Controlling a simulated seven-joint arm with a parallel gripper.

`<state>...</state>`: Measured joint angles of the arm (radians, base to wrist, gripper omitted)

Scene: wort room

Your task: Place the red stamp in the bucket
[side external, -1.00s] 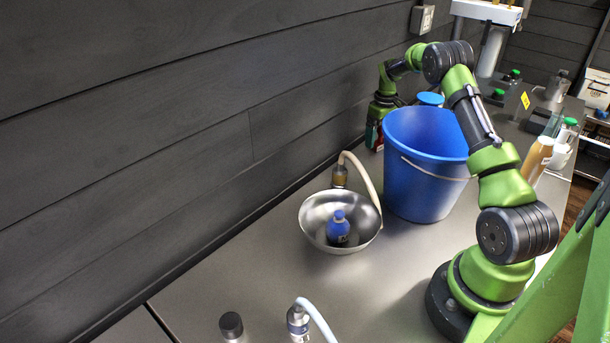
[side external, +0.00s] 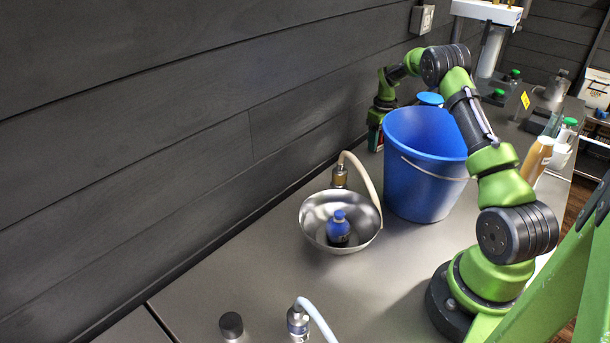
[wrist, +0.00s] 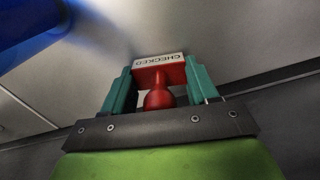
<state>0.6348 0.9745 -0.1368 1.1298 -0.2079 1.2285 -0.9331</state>
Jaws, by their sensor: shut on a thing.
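The red stamp (wrist: 160,98) has a round red handle and a red base with a pale face reading "CHECKED". My gripper (wrist: 159,88) is shut on it, with a teal finger on each side, in the wrist view. In the side view my gripper (side external: 376,138) is behind and left of the bucket, beside the wall, low over the counter; the stamp is barely visible there. The blue bucket (side external: 425,188) stands upright on the counter with a wire handle. Its inside bottom is hidden. It also shows at the wrist view's upper left (wrist: 25,22).
A metal bowl (side external: 312,228) holding a blue bottle (side external: 338,229) sits left of the bucket, with a hose fitting (side external: 339,176) behind it. A blue lid-like thing (side external: 430,99) is behind the bucket. The dark plank wall (side external: 200,130) runs close along the counter.

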